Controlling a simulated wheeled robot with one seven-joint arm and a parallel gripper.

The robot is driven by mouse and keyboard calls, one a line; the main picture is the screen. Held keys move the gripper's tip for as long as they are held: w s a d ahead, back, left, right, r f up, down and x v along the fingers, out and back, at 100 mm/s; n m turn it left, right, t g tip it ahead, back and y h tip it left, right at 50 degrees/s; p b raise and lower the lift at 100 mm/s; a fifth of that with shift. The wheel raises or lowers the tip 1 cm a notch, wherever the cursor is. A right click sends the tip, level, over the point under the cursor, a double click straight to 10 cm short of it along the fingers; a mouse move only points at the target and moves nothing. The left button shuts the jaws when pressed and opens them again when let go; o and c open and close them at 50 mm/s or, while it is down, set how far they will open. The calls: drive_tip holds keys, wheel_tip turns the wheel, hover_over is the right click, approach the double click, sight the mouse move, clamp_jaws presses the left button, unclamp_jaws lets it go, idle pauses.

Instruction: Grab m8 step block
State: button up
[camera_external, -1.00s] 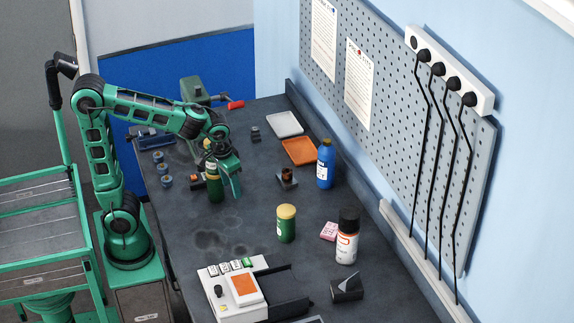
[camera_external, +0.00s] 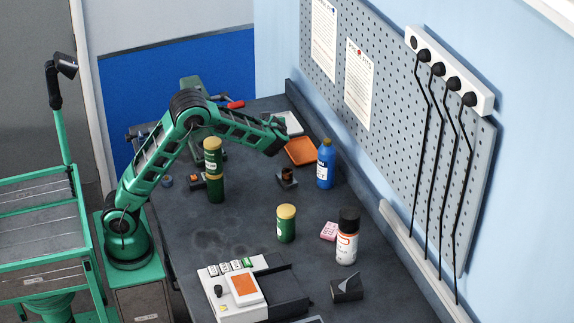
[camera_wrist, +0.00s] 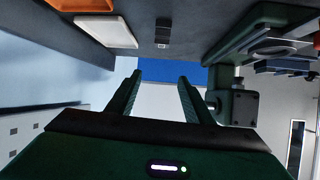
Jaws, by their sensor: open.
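A small dark block (camera_wrist: 162,32), which looks like the m8 step block, sits on the dark bench at the top middle of the wrist view, which is upside down. In the external view my arm hides it. My gripper (camera_wrist: 159,76) is open and empty. Its two green fingers point toward the blue panel, with the block showing beyond and between them in the picture, apart from both. In the external view my gripper (camera_external: 276,135) is over the back of the bench, by the trays, and its fingers are hard to make out.
A white tray (camera_wrist: 105,30) and orange tray (camera_external: 300,151) lie beside the block. A green vise (camera_wrist: 240,105) stands on its other side. Stacked green cans (camera_external: 214,188), a blue bottle (camera_external: 325,166) and a small dark holder (camera_external: 287,179) stand nearer. The bench centre is mostly clear.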

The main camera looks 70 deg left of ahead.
drive_tip(key=shift+n+y, duration=0.4)
drive_tip(key=shift+y, duration=0.2)
drive_tip(key=f, duration=0.2)
drive_tip(key=a+f, duration=0.1)
drive_tip(key=f, duration=0.2)
drive_tip(key=a+f, duration=0.1)
drive_tip(key=f, duration=0.1)
drive_tip(key=shift+w+f, duration=0.25)
drive_tip(key=shift+f, duration=0.1)
drive_tip(key=x, duration=0.7)
drive_tip(key=shift+f, duration=0.15)
clamp_jaws()
